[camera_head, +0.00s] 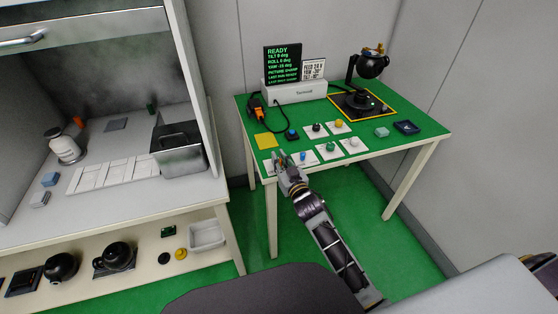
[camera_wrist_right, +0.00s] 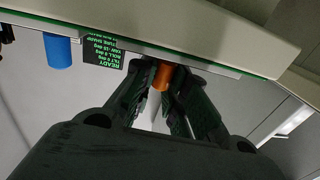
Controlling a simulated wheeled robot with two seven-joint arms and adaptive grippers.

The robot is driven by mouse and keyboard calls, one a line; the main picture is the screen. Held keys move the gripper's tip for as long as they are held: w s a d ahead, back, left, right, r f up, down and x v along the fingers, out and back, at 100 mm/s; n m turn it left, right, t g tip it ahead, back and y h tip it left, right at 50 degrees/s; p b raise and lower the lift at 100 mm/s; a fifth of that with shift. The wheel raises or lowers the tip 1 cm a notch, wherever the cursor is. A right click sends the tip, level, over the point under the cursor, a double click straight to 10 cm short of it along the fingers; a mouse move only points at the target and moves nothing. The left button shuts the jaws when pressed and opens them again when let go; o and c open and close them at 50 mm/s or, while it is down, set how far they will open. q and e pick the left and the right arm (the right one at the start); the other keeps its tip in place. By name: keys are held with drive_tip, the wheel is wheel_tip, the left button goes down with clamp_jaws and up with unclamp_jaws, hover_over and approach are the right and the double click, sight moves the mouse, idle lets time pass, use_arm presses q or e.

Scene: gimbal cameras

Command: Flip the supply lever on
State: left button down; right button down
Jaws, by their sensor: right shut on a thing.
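My right gripper (camera_head: 284,161) reaches the front left edge of the green table (camera_head: 370,146). In the right wrist view its fingers (camera_wrist_right: 163,82) are shut on an orange cylindrical piece (camera_wrist_right: 162,77), which looks like a lever handle. A white part shows below the orange piece, between the fingers. In the head view the gripper hides the orange piece, so its on or off position cannot be told. A blue knob (camera_head: 303,155) stands on a white plate just right of the gripper; a blue cylinder (camera_wrist_right: 58,50) shows in the wrist view. My left gripper is not in view.
A screen (camera_head: 283,64) reading READY stands on the white Tenmold box (camera_head: 294,92). Several knobs on white plates (camera_head: 340,127) lie close right of the gripper. A black gimbal camera (camera_head: 371,65) stands at the back right. A shelf unit (camera_head: 222,228) is at left.

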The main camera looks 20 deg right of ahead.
drive_tip(key=shift+w+d+r, duration=0.1)
drive_tip(key=shift+d+r, duration=0.1)
drive_tip(key=shift+d, duration=0.2)
drive_tip(key=c, duration=1.4)
unclamp_jaws()
drive_tip(key=shift+d, duration=0.15)
drive_tip(key=shift+f, duration=0.1)
drive_tip(key=shift+a, duration=0.25)
drive_tip(key=shift+s+d+f, duration=0.1)
drive_tip(key=shift+s+f, duration=0.05)
drive_tip(key=shift+s, duration=0.65)
drive_tip(key=shift+s+d, duration=0.25)
drive_tip(key=shift+s, duration=1.45)
drive_tip(key=shift+s+d, duration=0.25)
drive_tip(key=shift+s, duration=1.45)
drive_tip(key=shift+s+d, duration=0.25)
drive_tip(key=shift+s, duration=1.45)
